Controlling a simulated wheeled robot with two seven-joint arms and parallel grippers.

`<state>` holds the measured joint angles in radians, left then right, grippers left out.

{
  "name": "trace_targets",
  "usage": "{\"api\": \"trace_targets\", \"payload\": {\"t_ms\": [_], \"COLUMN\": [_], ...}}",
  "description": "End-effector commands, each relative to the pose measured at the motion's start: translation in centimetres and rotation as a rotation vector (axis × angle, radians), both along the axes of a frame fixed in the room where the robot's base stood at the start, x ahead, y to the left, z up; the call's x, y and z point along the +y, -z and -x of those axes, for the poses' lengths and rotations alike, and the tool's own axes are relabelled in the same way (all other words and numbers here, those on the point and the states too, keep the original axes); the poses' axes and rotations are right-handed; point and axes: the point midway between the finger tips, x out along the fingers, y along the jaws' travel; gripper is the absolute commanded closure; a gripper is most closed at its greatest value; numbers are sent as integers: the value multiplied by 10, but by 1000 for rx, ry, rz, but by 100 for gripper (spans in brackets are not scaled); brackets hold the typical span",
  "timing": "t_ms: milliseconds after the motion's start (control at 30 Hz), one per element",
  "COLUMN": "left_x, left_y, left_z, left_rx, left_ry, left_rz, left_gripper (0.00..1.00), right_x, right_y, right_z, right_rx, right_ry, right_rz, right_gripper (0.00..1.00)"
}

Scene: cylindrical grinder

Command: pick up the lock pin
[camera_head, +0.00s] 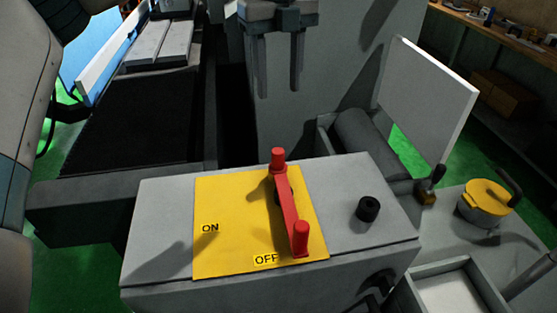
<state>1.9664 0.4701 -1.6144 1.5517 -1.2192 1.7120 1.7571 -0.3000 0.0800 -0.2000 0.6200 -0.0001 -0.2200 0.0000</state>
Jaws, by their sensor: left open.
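A red lever (287,208) lies across a yellow plate (225,235) marked ON and OFF, its lower end near OFF. A red upright pin-like piece (278,158) stands at the lever's far end; it appears to be the lock pin, but I cannot tell whether it is separate from the lever. A short black cylinder (368,208) stands on the grey box top to the right. My left gripper (279,93) is open and empty, fingers pointing down, above and beyond the red piece, apart from it. My right gripper is not in view.
The grey control box (155,218) fills the front middle. A grey upright panel (428,95) and a yellow-lidded pot (487,197) stand to the right. An open grey tray (408,300) is at the lower right. A dark machine bed (130,120) lies left.

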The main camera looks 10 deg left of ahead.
Motion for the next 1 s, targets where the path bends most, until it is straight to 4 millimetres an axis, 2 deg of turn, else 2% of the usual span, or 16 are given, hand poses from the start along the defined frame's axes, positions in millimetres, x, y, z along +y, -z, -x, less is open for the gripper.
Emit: {"api": "trace_targets", "payload": {"t_ms": [200, 367, 800, 1000], "left_x": [0, 0, 0, 0], "left_y": [2, 15, 89, 115], "left_z": [0, 0, 1, 1], "left_rx": [1, 3, 3, 1], "left_ry": [0, 0, 1, 0], "left_rz": [-1, 0, -1, 0], "left_gripper": [55, 55, 55, 55], "right_x": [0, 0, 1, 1], "right_y": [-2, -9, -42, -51], "right_z": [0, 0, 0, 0], "right_rx": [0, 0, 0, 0], "right_ry": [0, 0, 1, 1], "right_rz": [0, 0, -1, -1], "right_gripper": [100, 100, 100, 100]}}
